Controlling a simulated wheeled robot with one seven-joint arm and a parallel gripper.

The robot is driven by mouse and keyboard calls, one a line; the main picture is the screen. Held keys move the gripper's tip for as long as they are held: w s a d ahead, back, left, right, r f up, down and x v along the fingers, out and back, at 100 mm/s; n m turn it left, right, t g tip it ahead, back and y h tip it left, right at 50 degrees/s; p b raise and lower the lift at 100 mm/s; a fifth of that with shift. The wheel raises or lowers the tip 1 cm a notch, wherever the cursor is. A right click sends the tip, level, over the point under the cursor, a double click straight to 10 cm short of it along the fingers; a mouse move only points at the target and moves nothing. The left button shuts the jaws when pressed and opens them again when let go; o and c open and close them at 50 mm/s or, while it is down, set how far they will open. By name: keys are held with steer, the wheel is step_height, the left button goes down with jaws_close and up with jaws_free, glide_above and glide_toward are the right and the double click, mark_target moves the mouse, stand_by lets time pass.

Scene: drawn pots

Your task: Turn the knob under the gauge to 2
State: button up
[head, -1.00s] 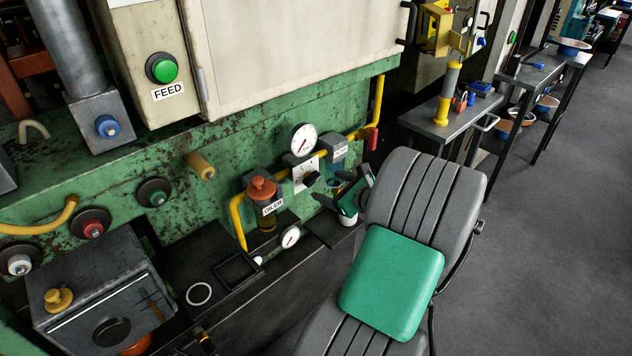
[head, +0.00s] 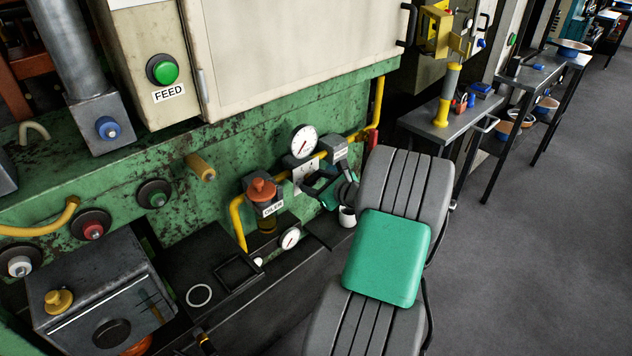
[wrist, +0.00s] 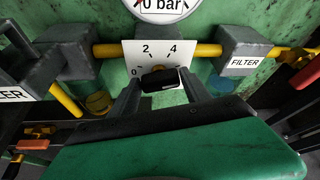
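The white gauge (head: 304,141) sits above a white dial plate (head: 299,174) on the yellow pipe. In the wrist view the gauge (wrist: 168,8) is cut off at the top and reads "0 bar". The plate (wrist: 133,52) shows 0, 2 and 4; its lower right is hidden. The black knob (wrist: 160,80) sits in front of the plate, its bar roughly level; its pointer setting cannot be made out. In the head view my gripper (head: 316,184) hides the knob.
A FILTER block (wrist: 242,55) is close on the right of the plate. An OILER (head: 265,206) with an orange cap stands on the left. A second small gauge (head: 290,238) lies below, near a black ledge. Yellow pipe (wrist: 108,50) runs behind the plate.

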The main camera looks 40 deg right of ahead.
steer(key=c, duration=0.9)
steer(key=shift+c, duration=0.2)
steer(key=shift+f, duration=0.1)
steer(key=n+h+b, duration=0.1)
steer(key=n+b, duration=0.1)
steer(key=n, duration=0.1)
steer(key=shift+a+f+h, duration=0.15)
steer(key=shift+f+h, duration=0.05)
steer(key=shift+h, duration=0.2)
steer(key=n+h+b, duration=0.1)
steer(key=b, duration=0.1)
steer(key=n+t+b, duration=0.1)
steer(key=n+b, duration=0.1)
steer(key=b, duration=0.1)
steer(key=shift+a+f+h, duration=0.1)
steer(key=shift+f+h, duration=0.2)
steer(key=shift+h, duration=0.1)
steer(key=n+t+b, duration=0.1)
steer(key=n+b, duration=0.2)
steer(key=b, duration=0.3)
steer(key=n+t+h+b, duration=0.1)
steer(key=n+b, duration=0.2)
steer(key=b, duration=0.4)
steer(key=n+t+b, duration=0.2)
steer(key=n+b, duration=0.2)
steer(key=b, duration=0.3)
steer(key=shift+h, duration=0.3)
steer(key=shift+n, duration=0.3)
